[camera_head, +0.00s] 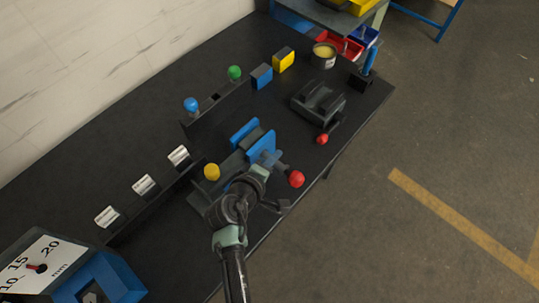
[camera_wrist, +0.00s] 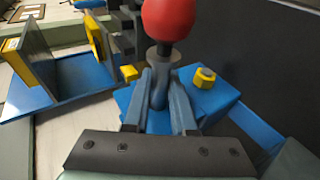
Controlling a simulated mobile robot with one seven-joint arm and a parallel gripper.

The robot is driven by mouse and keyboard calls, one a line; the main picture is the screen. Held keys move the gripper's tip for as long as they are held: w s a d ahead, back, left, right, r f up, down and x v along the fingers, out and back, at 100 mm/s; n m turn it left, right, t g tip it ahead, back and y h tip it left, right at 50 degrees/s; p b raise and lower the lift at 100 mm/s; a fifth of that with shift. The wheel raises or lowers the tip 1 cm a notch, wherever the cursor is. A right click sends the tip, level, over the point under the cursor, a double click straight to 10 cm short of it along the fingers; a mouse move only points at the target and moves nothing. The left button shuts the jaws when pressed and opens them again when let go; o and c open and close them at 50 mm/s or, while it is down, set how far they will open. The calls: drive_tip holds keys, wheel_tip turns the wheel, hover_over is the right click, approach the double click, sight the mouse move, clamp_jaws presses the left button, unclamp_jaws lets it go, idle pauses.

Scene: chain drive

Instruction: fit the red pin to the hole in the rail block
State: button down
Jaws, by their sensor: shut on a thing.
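The red pin has a round red head, which shows in the wrist view (camera_wrist: 168,18) and, I think, in the head view (camera_head: 297,179). It has a grey collar and stem below the head. My gripper (camera_wrist: 160,98) is shut on the stem, with the red head beyond the fingertips. In the head view my gripper is over the front of the bench beside the blue vise (camera_head: 263,151), and its fingertips are hidden. The rail block (camera_head: 200,118) stands at the back with a blue-headed pin (camera_head: 191,104) and a green-headed pin (camera_head: 234,73). A dark gap shows between them.
A black fixture with another red ball (camera_head: 322,139) is at the right. A yellow ball (camera_head: 211,172) stands left of my gripper. Blue (camera_head: 262,76) and yellow (camera_head: 284,60) blocks and a tin (camera_head: 324,56) are at the back. A blue gauge (camera_head: 100,279) is front left.

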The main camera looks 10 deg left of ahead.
drive_tip(key=shift+s+d+r+p, duration=0.1)
drive_tip(key=shift+s+d+p, duration=0.55)
drive_tip(key=shift+d, duration=0.5)
drive_tip(key=shift+s, duration=0.1)
drive_tip(key=shift+w+a+b, duration=0.5)
drive_tip(key=shift+w+a, duration=0.2)
drive_tip(key=shift+a, duration=0.3)
idle(1.2)
drive_tip(key=shift+w+a, duration=0.15)
drive_tip(key=shift+a, duration=0.1)
drive_tip(key=shift+w+a+b, duration=0.55)
drive_tip(key=shift+a, duration=0.2)
